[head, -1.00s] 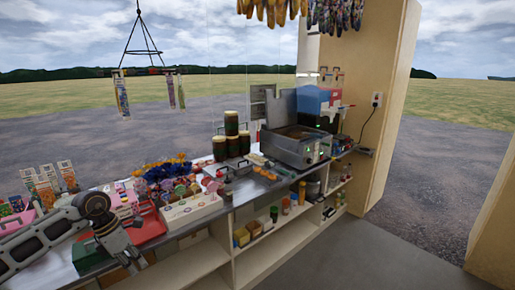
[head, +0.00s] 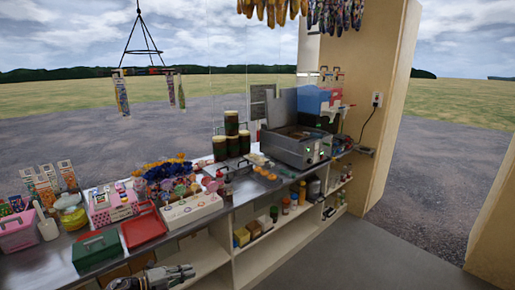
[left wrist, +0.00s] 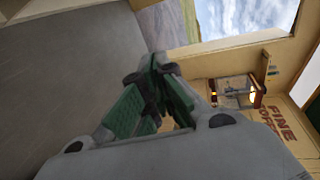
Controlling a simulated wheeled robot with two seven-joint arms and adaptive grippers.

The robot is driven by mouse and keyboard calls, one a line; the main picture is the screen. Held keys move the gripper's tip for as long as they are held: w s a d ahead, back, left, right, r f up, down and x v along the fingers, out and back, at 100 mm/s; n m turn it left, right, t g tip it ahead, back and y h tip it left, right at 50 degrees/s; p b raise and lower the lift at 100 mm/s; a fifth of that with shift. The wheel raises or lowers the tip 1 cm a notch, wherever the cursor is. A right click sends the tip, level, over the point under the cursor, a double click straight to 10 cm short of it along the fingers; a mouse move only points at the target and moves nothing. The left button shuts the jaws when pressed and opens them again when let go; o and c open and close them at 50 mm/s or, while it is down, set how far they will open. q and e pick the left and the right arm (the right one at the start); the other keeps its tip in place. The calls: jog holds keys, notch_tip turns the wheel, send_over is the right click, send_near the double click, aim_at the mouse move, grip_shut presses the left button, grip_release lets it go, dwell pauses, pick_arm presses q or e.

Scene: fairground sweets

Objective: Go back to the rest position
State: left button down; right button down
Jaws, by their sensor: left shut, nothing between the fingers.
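My left gripper (head: 182,274) shows at the bottom of the head view, low in front of the counter's shelves and below the green box. It is shut and empty. In the left wrist view its fingers (left wrist: 160,70) with green pads come together at the tips with nothing between them. Behind them are the grey floor and a wooden wall with lettering. My right gripper is in neither view.
The counter (head: 50,264) holds a green box (head: 97,249), a red tray (head: 143,229), a pink basket (head: 18,232), a white box (head: 191,208), dark jars (head: 232,123) and a metal fryer (head: 295,148). Shelves (head: 265,245) lie below. The grey floor (head: 350,255) at right is clear.

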pick_arm(q)
jog(key=s+a+f+n+t+y, duration=0.25)
jog(key=f+n, duration=0.25)
jog(key=f, duration=0.4)
jog(key=s+a+f+n+t+y, duration=0.1)
jog(key=s+a+f+n+y, duration=0.15)
jog(key=f+n, duration=0.45)
jog(key=s+a+f+n+g+y, duration=0.1)
jog(key=s+f+n+y, duration=0.2)
jog(key=s+f, duration=0.45)
jog(key=s+a+f+n+g+y, duration=0.1)
jog(key=s+f+n+g+y, duration=0.3)
jog(key=f, duration=0.7)
jog(key=s+d+f+n+g, duration=0.2)
jog(key=s+f, duration=0.3)
jog(key=s, duration=0.8)
jog(key=s+d+f+n+g, duration=0.2)
jog(key=s+f, duration=0.3)
jog(key=s, duration=0.8)
jog(key=s+d+f+n+g, duration=0.2)
jog(key=s+f, duration=0.4)
jog(key=s, duration=0.8)
jog(key=shift+d+n+g, duration=0.35)
jog(key=shift+d+n, duration=0.25)
jog(key=shift+n, duration=0.1)
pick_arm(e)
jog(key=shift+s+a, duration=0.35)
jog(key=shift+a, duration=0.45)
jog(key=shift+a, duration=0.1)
